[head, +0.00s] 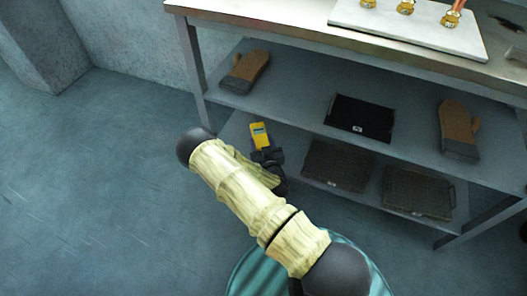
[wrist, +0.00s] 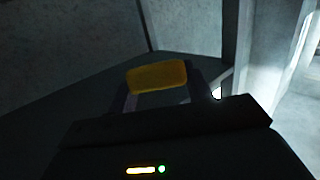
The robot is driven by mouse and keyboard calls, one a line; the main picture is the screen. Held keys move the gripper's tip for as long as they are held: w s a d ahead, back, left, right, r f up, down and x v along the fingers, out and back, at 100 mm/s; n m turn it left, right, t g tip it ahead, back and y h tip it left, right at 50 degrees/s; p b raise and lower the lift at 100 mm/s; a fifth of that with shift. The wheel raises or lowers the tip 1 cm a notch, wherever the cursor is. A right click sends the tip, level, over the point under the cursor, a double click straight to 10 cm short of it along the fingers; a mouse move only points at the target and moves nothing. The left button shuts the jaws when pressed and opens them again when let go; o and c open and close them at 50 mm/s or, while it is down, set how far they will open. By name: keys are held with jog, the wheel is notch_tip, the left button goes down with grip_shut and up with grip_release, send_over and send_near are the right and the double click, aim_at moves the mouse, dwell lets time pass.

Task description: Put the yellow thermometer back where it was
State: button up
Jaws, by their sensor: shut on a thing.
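The yellow thermometer (head: 260,135) has a small dark screen and stands out in front of the table's lower shelf in the head view. My gripper (head: 266,154) is shut on its lower end. In the wrist view the thermometer (wrist: 157,77) shows as a yellow block between the two dark fingers of my gripper (wrist: 160,95). The thermometer is over or at the left end of the lower shelf (head: 236,131); I cannot tell whether it touches the shelf. My arm hides part of the shelf's front edge.
Two dark mesh trays (head: 337,166) (head: 418,192) lie on the lower shelf to the right. The middle shelf (head: 300,102) holds a black tray (head: 360,117) and two brown mitts (head: 245,71) (head: 460,130). A table leg (head: 192,68) stands at left. The floor (head: 90,190) at left is clear.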

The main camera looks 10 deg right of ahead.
jog(key=shift+s+a, duration=0.1)
jog(key=shift+d, duration=0.2)
jog(key=shift+w+d+f+m+h+b, duration=0.15)
jog(key=shift+w+f+m+h+b, duration=0.2)
jog(key=shift+b, duration=0.35)
jog(key=w+a+f+m+g+h+b, duration=0.2)
jog(key=w+f+m+g+h+b, duration=0.3)
jog(key=f+b, duration=0.5)
jog(key=m+g+h+b, duration=0.1)
jog(key=h+b, duration=0.1)
jog(key=b, duration=0.2)
jog(key=shift+a, duration=0.25)
jog(key=shift+d+f+m, duration=0.1)
jog(key=shift+m, duration=0.15)
notch_tip(320, 180, down, 6)
jog(key=b, duration=0.4)
